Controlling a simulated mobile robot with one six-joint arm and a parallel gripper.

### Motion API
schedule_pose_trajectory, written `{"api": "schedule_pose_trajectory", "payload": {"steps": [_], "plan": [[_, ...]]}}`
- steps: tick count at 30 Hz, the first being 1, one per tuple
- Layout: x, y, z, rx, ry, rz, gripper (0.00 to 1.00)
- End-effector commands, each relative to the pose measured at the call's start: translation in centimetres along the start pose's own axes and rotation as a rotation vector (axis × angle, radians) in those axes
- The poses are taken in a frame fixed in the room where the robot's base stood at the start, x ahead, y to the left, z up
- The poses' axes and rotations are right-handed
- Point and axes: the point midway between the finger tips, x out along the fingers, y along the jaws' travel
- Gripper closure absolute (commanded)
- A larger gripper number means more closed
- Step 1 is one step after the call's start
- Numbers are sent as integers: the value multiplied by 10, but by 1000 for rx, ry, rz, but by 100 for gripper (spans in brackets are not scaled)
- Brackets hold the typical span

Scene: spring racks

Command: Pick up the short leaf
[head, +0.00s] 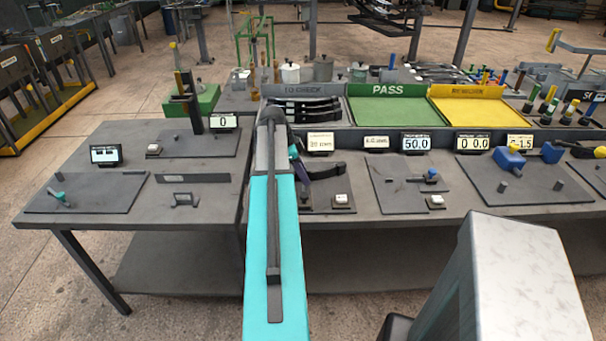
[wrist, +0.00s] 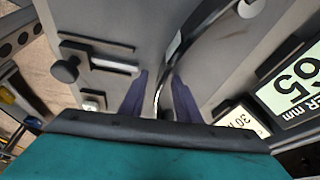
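A dark curved leaf (wrist: 206,20) runs from the top of the wrist view down between the fingers of my gripper (wrist: 160,78). The purple fingers stand on either side of this leaf with a gap visible, so the gripper looks open around it. In the head view, my gripper (head: 318,170) is low over the bench, partly hidden behind my teal arm, near a dark leaf (head: 328,171). I cannot tell from its visible part whether this is the short leaf. Several dark leaves (head: 312,112) lie stacked in the TO CHECK tray (head: 338,90).
Green PASS (head: 388,112) and yellow REWORK (head: 472,112) trays stand to the right of the TO CHECK tray. Small displays (head: 416,143) line the bench. A fixture plate (head: 412,186) lies right of the gripper. The wrist view shows a dark knob (wrist: 65,68) and a display (wrist: 295,85).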

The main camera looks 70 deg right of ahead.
Motion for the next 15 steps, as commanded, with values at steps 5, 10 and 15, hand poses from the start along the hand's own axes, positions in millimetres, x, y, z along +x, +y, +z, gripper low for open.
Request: {"api": "schedule_pose_trajectory", "payload": {"steps": [5,10,15], "plan": [[0,0,0,0,0,0,70],[0,0,0,0,0,1,70],[0,0,0,0,0,1,89]]}}
